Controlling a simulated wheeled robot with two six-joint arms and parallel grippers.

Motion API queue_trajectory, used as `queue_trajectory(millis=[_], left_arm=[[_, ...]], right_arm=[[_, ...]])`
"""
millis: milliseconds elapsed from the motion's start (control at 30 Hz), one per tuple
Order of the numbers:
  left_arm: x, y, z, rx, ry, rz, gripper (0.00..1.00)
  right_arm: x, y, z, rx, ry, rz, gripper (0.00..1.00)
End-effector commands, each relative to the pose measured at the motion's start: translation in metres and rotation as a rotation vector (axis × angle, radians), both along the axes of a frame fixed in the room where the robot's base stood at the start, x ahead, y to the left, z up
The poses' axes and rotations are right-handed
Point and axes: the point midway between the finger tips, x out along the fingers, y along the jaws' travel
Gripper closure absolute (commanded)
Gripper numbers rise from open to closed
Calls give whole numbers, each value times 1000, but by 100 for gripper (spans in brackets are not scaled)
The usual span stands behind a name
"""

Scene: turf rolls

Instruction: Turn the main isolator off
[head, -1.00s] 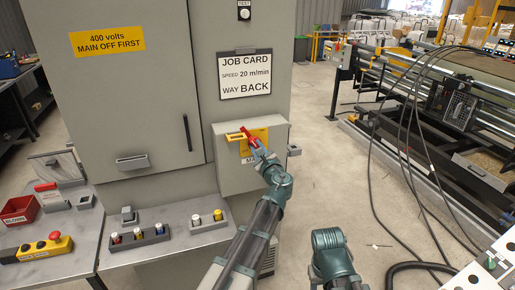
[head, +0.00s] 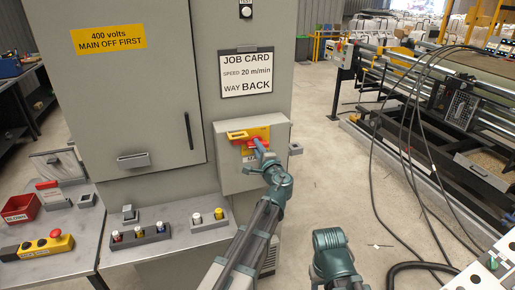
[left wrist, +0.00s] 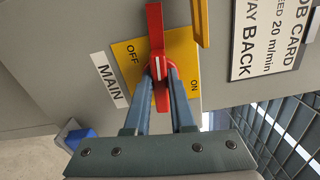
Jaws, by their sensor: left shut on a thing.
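The main isolator is a grey box on the cabinet front with a yellow plate (head: 262,132) and a red handle (head: 246,151). In the left wrist view the red handle (left wrist: 156,30) points up the picture, lying across the yellow plate (left wrist: 183,50) between the words OFF and ON. The MAIN label (left wrist: 110,78) is left of the plate. My left gripper (head: 258,145) is at the handle; in the left wrist view its fingers (left wrist: 161,70) are closed on the handle near its pivot.
A yellow bracket (head: 237,136) juts from the isolator box beside the handle. A job card (head: 246,73) hangs above. Below left are a bench with push buttons (head: 138,233), a yellow control box (head: 46,246) and a red bin (head: 19,208). Cables hang at the right.

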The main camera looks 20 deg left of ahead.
Motion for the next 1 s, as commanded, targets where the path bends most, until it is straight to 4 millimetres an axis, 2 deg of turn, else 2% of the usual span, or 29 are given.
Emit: queue_trajectory(millis=[300, 867, 900, 1000], left_arm=[[-1, 0, -2, -100, -65, 0, 100], [-1, 0, -2, -125, -81, 1, 100], [-1, 0, -2, -125, -81, 1, 76], [-1, 0, -2, -123, -81, 1, 58]], right_arm=[[0, 0, -1, 0, 0, 0, 50], [0, 0, -2, 0, 0, 0, 50], [0, 0, -2, 0, 0, 0, 50], [0, 0, -2, 0, 0, 0, 50]])
